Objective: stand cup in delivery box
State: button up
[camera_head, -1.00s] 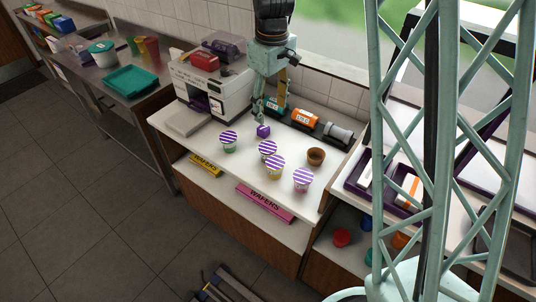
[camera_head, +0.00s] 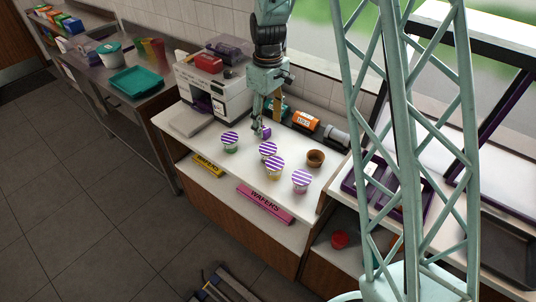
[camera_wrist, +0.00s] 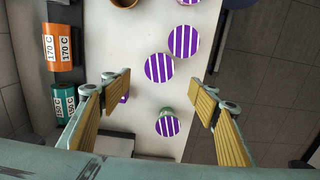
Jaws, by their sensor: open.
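Several cups with purple-and-white striped lids stand on the white counter: a green one (camera_head: 230,142), one behind the yellow one (camera_head: 267,149), a yellow one (camera_head: 274,167) and a pink one (camera_head: 300,181). My gripper (camera_head: 260,132) is open and empty above the counter, beyond the cups and near a small purple block (camera_head: 266,132). In the wrist view, the green cup (camera_wrist: 168,126) and another striped lid (camera_wrist: 159,67) show between or near my spread fingers (camera_wrist: 161,94). I cannot tell which thing is the delivery box; a purple-edged tray (camera_head: 350,186) lies at right.
Orange (camera_head: 306,121) and grey canisters line the wall. A white machine (camera_head: 213,95) stands left of my gripper. Yellow and pink label strips run along the shelf below. My lattice column hides part of the right counter.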

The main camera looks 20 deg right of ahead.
aim_at(268, 148)
jog(key=shift+f, duration=0.1)
jog(key=shift+f, duration=4.2)
jog(key=shift+f, duration=0.1)
jog(key=shift+f+p, duration=0.45)
jog(key=shift+f, duration=2)
jog(key=c, duration=1.1)
jog(key=shift+o, duration=0.2)
jog(key=shift+w+r, duration=0.1)
jog(key=shift+r, duration=0.05)
jog(key=shift+r+b, duration=0.3)
jog(key=shift+r, duration=4.55)
